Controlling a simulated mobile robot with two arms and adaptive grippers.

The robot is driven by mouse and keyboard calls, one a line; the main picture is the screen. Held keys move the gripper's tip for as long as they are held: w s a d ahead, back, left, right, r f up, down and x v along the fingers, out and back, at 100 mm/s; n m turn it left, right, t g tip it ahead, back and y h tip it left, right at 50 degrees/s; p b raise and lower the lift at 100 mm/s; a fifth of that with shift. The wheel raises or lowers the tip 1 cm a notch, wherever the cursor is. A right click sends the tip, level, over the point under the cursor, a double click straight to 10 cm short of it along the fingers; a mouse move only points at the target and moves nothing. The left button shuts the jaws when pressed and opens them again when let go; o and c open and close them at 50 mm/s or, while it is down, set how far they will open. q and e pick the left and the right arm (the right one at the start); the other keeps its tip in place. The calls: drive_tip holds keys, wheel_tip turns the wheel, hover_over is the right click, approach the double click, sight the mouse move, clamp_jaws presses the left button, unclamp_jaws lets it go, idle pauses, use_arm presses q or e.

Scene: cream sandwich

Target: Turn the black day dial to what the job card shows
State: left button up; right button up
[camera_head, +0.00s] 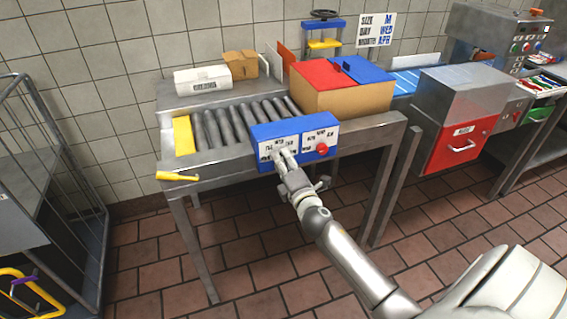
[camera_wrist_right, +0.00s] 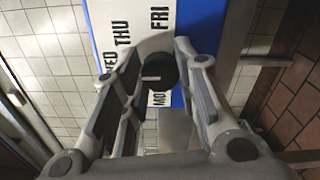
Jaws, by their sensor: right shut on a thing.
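The job card (camera_head: 376,30) on the back wall reads SIZE M, DAY WED, and a bottom line ending in APR. The blue control box (camera_head: 262,132) is on the front of the roller table. My right gripper (camera_head: 284,156) is at its left white panel. In the right wrist view, my right gripper (camera_wrist_right: 160,62) is shut on the black day dial (camera_wrist_right: 158,72), with a finger on each side. A short pale mark on the dial lies crosswise in that view. THU, FRI and partly covered WED and MON labels surround it. Which label the mark points to is unclear. My left gripper is out of view.
A red knob (camera_head: 323,149) sits on the box's right panel. A yellow handle (camera_head: 177,177) sticks out at the table's left front. A box with red and blue flaps (camera_head: 340,97) stands behind the control box. A wire cart (camera_head: 60,150) stands at the left; floor between is clear.

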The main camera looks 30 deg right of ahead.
idle(0.4)
drive_tip(key=o, duration=1)
drive_tip(key=shift+d, duration=0.1)
drive_tip(key=v, duration=1.2)
